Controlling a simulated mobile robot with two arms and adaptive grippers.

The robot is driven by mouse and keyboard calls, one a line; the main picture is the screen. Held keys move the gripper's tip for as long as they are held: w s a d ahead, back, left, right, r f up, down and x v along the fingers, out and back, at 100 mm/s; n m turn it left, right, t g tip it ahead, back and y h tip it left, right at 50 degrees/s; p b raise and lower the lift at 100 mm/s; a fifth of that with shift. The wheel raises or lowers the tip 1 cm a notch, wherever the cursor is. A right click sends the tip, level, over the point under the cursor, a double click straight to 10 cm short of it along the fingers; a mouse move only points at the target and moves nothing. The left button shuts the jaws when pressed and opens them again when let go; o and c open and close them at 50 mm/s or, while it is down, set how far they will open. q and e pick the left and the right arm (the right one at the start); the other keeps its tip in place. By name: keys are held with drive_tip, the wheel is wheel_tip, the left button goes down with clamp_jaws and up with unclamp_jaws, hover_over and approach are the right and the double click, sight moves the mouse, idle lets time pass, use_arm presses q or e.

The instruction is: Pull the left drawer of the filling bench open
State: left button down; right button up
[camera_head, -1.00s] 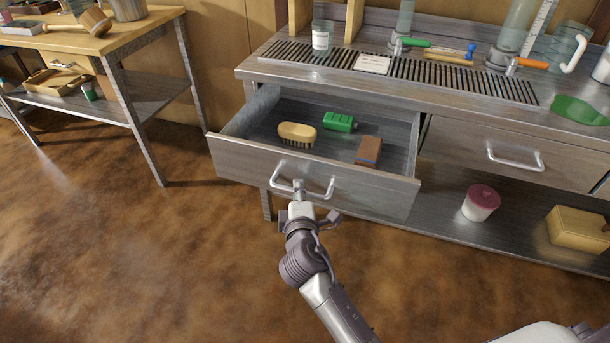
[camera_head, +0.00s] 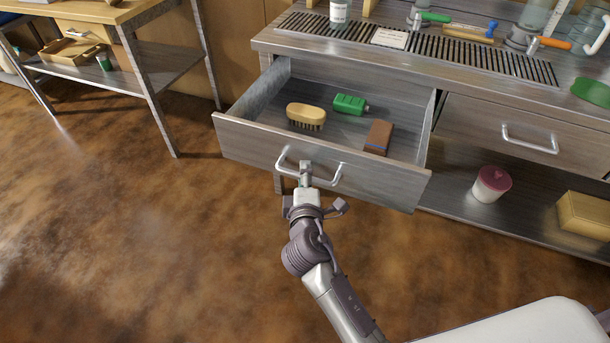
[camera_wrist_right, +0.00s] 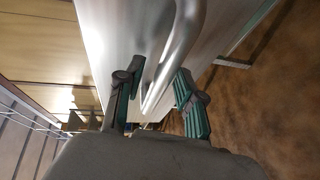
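The left drawer (camera_head: 260,143) of the filling bench (camera_head: 400,58) stands pulled well out, its inside showing. In it lie a brush (camera_head: 306,113), a green block-like thing (camera_head: 349,104) and a brown block (camera_head: 379,137). My right gripper (camera_head: 305,174) is at the left part of the drawer's bar handle (camera_head: 337,174). In the right wrist view, the gripper's fingers (camera_wrist_right: 158,95) stand apart on both sides of the handle bar (camera_wrist_right: 186,35), with gaps beside it; the gripper looks open. My left gripper is not in view.
The right drawer (camera_head: 488,128) is shut. A pink-lidded jar (camera_head: 490,186) and a yellow box (camera_head: 585,215) stand on the bench's lower shelf. A wooden-topped table (camera_head: 105,12) stands at the left. The brown floor before the drawer is clear.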

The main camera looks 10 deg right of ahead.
drive_tip(key=v, duration=1.2)
idle(0.5)
